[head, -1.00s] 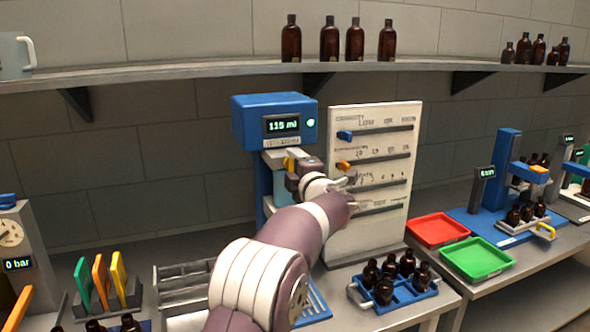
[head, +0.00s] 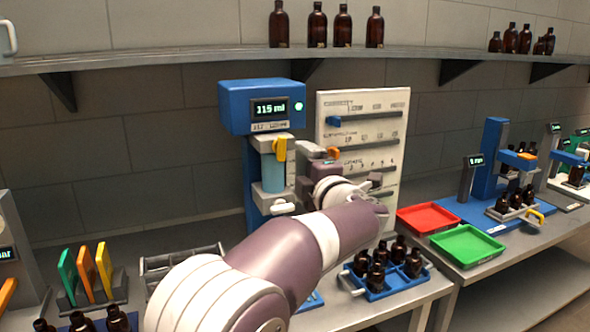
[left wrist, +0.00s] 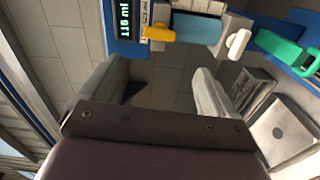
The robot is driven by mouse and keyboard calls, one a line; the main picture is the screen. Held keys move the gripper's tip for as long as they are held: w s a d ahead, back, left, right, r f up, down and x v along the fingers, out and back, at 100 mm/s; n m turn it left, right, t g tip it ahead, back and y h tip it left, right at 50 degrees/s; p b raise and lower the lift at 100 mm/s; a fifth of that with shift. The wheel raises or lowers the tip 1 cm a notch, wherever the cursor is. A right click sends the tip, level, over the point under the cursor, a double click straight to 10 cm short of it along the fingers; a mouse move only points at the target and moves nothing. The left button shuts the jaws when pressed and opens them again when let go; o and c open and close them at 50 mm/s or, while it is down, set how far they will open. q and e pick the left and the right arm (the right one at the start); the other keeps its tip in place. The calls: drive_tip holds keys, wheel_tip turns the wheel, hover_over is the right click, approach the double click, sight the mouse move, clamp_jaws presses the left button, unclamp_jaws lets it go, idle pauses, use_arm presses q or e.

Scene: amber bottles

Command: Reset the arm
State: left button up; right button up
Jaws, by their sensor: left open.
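My left gripper (head: 305,170) is open and empty, just right of the blue dispenser (head: 262,95) and in front of the white slider panel (head: 362,105). In the left wrist view its two pale fingers (left wrist: 152,95) stand wide apart with only wall between them. The dispenser's display reads 115 ml with a green light beside it. Its yellow lever (head: 279,148), light-blue cylinder (head: 272,172) and white knob (head: 283,207) show clear of the gripper. My left forearm hides the lower panel and part of the bench. My right gripper is not in view.
A blue crate of amber bottles (head: 375,283) stands right of my forearm. Red (head: 428,217) and green (head: 467,244) trays lie farther right. A rack with coloured plates (head: 85,275) is at left. Amber bottles (head: 318,25) stand on the shelf above.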

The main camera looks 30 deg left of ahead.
use_arm(q)
drive_tip(key=shift+d, duration=0.1)
idle(0.4)
drive_tip(key=d+f+m+t+h, duration=0.1)
drive_tip(key=d+f+m+h, duration=1.25)
drive_tip(key=f+m, duration=0.35)
drive_tip(key=s+d+f+m+g+h, duration=0.2)
drive_tip(key=s+f+m+g, duration=0.45)
drive_tip(key=s+f, duration=0.5)
drive_tip(key=s+a+f+m+g+y, duration=0.1)
drive_tip(key=s+a+f+m+g, duration=0.1)
drive_tip(key=s, duration=0.5)
drive_tip(key=s+a+f+m+g, duration=0.1)
drive_tip(key=s+a+f+g, duration=0.1)
drive_tip(key=s+f, duration=0.2)
drive_tip(key=s, duration=0.3)
drive_tip(key=shift+s+a+f+m+g+y, duration=0.2)
drive_tip(key=shift+s+f+m+g+y, duration=0.1)
drive_tip(key=shift+f+m+g+y, duration=0.1)
